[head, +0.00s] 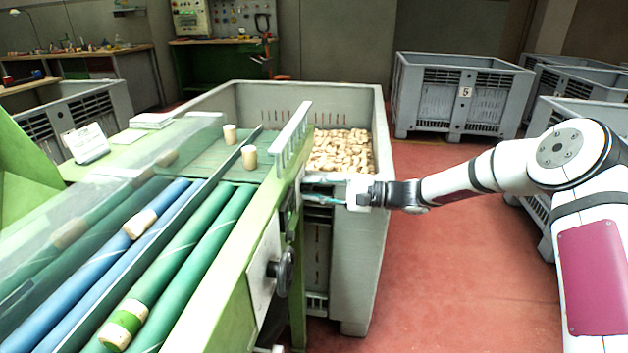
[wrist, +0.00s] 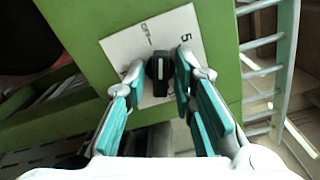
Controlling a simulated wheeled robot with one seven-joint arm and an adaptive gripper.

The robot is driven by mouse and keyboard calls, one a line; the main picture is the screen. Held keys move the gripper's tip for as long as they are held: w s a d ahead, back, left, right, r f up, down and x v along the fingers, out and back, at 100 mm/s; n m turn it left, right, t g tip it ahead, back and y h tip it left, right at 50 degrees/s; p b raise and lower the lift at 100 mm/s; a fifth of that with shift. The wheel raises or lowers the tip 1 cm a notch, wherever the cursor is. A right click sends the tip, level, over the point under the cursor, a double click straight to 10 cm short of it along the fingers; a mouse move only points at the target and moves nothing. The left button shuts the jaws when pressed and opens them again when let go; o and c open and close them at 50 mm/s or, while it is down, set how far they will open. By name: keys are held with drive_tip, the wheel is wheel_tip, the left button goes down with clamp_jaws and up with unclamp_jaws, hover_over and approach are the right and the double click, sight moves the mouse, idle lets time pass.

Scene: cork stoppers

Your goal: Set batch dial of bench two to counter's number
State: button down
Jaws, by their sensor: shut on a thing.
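In the wrist view a black dial knob (wrist: 159,72) with a pale pointer stripe sits on a white plate (wrist: 172,27) on a green machine frame. The plate carries a mark that looks like OFF and a 5; other marks are hidden by the fingers. The stripe's exact setting is hard to tell. My gripper (wrist: 157,80) has its teal fingers on both sides of the knob and is shut on it. In the head view my gripper (head: 321,199) reaches the green frame from the right; the knob is hidden there. I cannot make out a counter reading.
A sorting bench (head: 228,283) with green and blue rollers and several corks fills the left. A dark handwheel (head: 284,271) stands out from its side. A grey bin (head: 368,260) of corks stands behind my gripper. A crate (head: 410,100) labelled 5 stands farther back. Red floor is clear between.

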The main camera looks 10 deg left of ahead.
drive_tip(key=shift+m+p, duration=2.25)
drive_tip(key=shift+m, duration=1.45)
drive_tip(key=shift+w, duration=0.1)
drive_tip(key=c, duration=1.6)
unclamp_jaws()
drive_tip(key=shift+c, duration=0.2)
drive_tip(key=d, duration=1.2)
drive_tip(key=shift+s, duration=0.25)
